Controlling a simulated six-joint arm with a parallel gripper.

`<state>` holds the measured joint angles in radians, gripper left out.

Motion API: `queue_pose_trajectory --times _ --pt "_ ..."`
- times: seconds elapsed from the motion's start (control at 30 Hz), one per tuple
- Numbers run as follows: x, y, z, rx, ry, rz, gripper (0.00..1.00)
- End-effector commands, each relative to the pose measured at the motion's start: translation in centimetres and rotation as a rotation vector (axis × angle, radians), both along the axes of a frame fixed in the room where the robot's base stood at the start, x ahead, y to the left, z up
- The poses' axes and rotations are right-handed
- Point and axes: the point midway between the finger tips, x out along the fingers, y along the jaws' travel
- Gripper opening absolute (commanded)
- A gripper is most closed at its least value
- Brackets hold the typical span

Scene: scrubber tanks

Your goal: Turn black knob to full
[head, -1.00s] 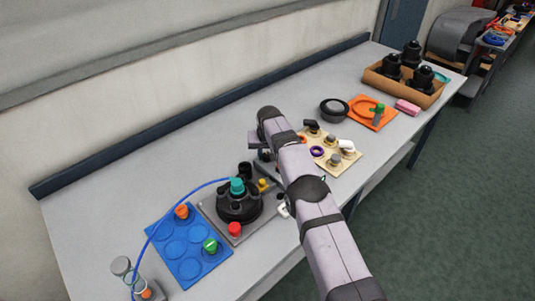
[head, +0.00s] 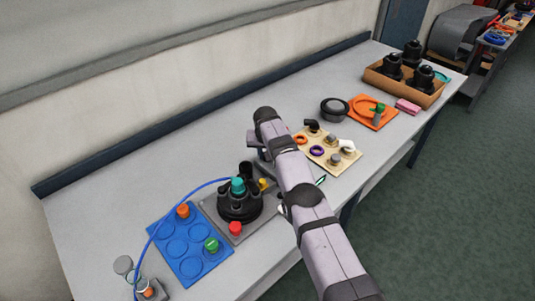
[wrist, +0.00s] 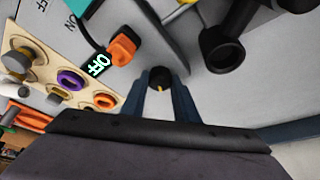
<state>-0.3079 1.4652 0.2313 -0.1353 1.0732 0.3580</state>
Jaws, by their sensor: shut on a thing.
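The black knob (wrist: 161,73) with a short yellow pointer line shows in the middle of the wrist view. My gripper (wrist: 160,90) has its two dark blue fingers on either side of it, shut on it. The yellow line points down the picture, toward my gripper. In the head view my arm hides the knob and the fingertips. A lit OFF label (wrist: 98,65) shows left of the knob in the wrist view, next to an orange plug-like part (wrist: 123,46).
A beige board (head: 347,165) with rings and knobs lies right of my arm. A grey plate with a black tank (head: 240,207) stands to the left, beside a blue tray (head: 172,232). A black pipe elbow (wrist: 222,50) is close right of the knob. The table's back is clear.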

Motion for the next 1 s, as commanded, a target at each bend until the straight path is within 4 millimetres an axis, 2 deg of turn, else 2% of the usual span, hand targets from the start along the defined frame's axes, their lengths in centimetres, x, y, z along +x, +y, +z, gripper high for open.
queue_pose_trajectory --times 0.1,0.13,0.2,0.63,1.0 --pt "0.0 0.0 0.1 0.0 -0.001 0.0 0.05" --pt "0.0 0.0 0.1 0.0 -0.001 0.0 0.32" --pt "0.0 0.0 0.0 0.0 -0.001 0.0 0.46" --pt "0.0 0.0 0.3 0.0 0.0 0.001 0.46" --pt "-0.4 0.0 2.0 -0.002 0.001 -0.001 0.46"
